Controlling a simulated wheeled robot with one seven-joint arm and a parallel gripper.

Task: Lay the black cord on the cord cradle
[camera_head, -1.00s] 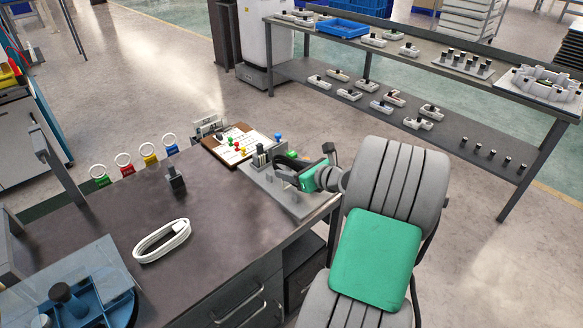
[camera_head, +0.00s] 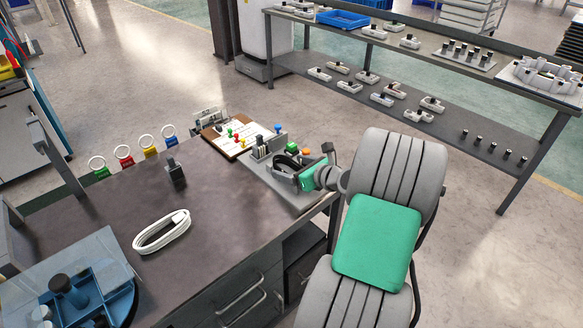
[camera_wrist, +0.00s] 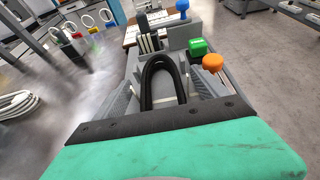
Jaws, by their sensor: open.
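The black cord (camera_wrist: 163,66) is a narrow upright-looking loop in the wrist view, in front of my gripper. In the head view the black cord (camera_head: 281,173) shows at the left of the gripper. My gripper (camera_wrist: 165,108) is open, with one grey finger on each side of the loop. In the head view my gripper (camera_head: 298,178) is low over a grey fixture at the desk's right end. This fixture, seemingly the cord cradle (camera_head: 291,197), has light grey parts around the cord. Whether the cord rests fully on it cannot be told; its lower ends are partly hidden.
Green (camera_wrist: 197,46), orange (camera_wrist: 213,62) and blue (camera_wrist: 183,6) knobs stand close to the gripper. A clipboard (camera_head: 214,134) lies behind. A white cord coil (camera_head: 162,232) and a black block (camera_head: 175,173) are on the desk (camera_head: 215,205), whose middle is clear.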

